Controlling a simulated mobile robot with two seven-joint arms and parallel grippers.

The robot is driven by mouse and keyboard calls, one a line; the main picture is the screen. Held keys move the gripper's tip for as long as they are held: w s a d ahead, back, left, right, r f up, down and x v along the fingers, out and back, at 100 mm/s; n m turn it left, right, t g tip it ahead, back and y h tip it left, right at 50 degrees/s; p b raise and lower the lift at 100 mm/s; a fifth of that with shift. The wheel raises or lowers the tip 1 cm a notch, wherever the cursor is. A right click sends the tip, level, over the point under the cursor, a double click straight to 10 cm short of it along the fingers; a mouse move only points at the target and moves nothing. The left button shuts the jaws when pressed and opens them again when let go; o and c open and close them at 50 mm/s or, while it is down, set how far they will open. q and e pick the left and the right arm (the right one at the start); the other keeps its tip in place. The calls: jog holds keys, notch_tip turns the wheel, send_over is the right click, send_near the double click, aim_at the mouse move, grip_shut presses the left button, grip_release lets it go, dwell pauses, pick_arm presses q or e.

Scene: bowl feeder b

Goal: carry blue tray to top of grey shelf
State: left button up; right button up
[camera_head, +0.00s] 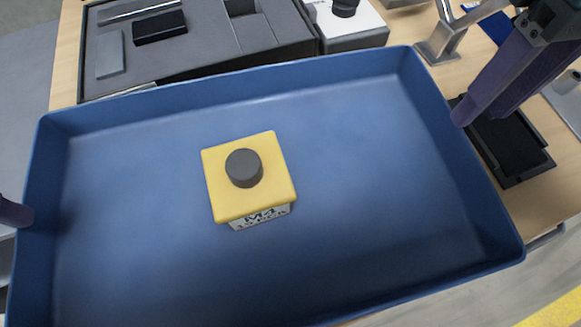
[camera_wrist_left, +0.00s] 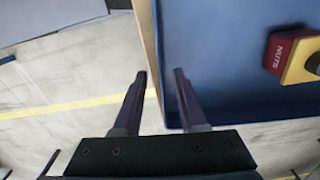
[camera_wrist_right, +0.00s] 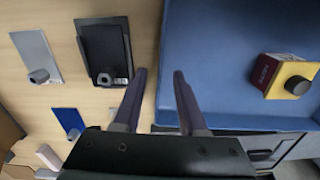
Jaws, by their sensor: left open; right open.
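The blue tray (camera_head: 360,130) fills the middle of the head view and sits at the wooden table. A box with a yellow top, dark knob and label (camera_head: 222,188) stands in it; its red side reading NUTS shows in the left wrist view (camera_wrist_left: 283,52). My right gripper (camera_head: 470,112) is open at the tray's right wall; in the right wrist view its fingers (camera_wrist_right: 160,74) lie either side of the tray edge. My left gripper (camera_wrist_left: 162,74) is open with its fingers either side of the opposite edge; only a fingertip shows in the head view. I cannot make out the grey shelf.
A dark grey case with compartments (camera_head: 200,50) lies behind the tray. A white box with a black knob (camera_head: 345,25) stands beside it. A black holder (camera_head: 512,150) lies right of the tray on the wooden table (camera_head: 560,190). Open floor shows left of the tray (camera_wrist_left: 60,110).

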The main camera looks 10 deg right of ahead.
aim_at(56, 238)
pick_arm(q)
jog(key=shift+f, duration=2.75)
pick_arm(e)
jog(key=shift+f, duration=2.8)
pick_arm(q)
grip_shut()
pick_arm(e)
grip_shut()
jog(key=shift+r, duration=0.1)
